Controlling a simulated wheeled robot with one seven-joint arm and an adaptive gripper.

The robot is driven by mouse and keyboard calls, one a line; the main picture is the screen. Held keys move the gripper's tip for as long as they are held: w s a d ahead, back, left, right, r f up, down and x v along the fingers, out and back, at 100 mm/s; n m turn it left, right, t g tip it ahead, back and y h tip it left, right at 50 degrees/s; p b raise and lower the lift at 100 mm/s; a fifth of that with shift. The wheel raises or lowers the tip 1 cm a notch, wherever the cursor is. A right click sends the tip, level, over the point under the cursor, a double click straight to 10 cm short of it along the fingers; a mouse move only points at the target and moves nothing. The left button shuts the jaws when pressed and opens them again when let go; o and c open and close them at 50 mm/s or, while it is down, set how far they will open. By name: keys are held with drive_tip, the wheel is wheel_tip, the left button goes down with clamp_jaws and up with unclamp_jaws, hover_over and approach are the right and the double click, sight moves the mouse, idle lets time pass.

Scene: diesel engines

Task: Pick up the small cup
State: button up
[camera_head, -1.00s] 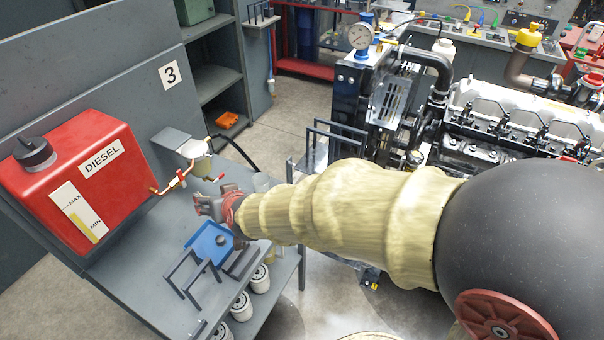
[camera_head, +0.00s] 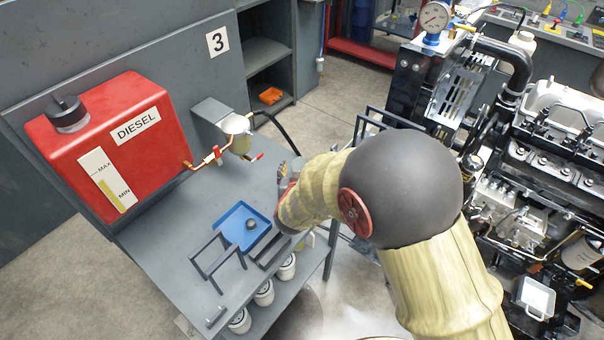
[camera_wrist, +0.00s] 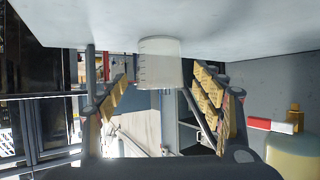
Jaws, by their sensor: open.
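A small translucent cup (camera_wrist: 160,62) with measuring marks stands on the grey bench top (camera_wrist: 225,32), seen upside down in the wrist view. My gripper (camera_wrist: 161,82) is open, with one yellow-padded finger on each side of the cup and visible gaps between pads and cup. I cannot tell how deep the cup sits between the fingers. In the head view my gripper (camera_head: 288,180) is low over the right edge of the grey bench, partly hidden by my arm. The cup is hidden there.
The fuel filter bowl (camera_head: 237,135) and red valve hang above the bench beside the red diesel tank (camera_head: 115,175). A blue tray (camera_head: 232,217) and a dark metal frame (camera_head: 215,260) are in front. An engine (camera_head: 540,150) stands to the right.

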drive_tip(key=x, duration=0.3)
drive_tip(key=shift+b, duration=0.4)
drive_tip(key=shift+s, duration=0.1)
drive_tip(key=c, duration=0.4)
drive_tip(key=c, duration=0.6)
drive_tip(key=shift+r, duration=0.1)
drive_tip(key=shift+c, duration=0.2)
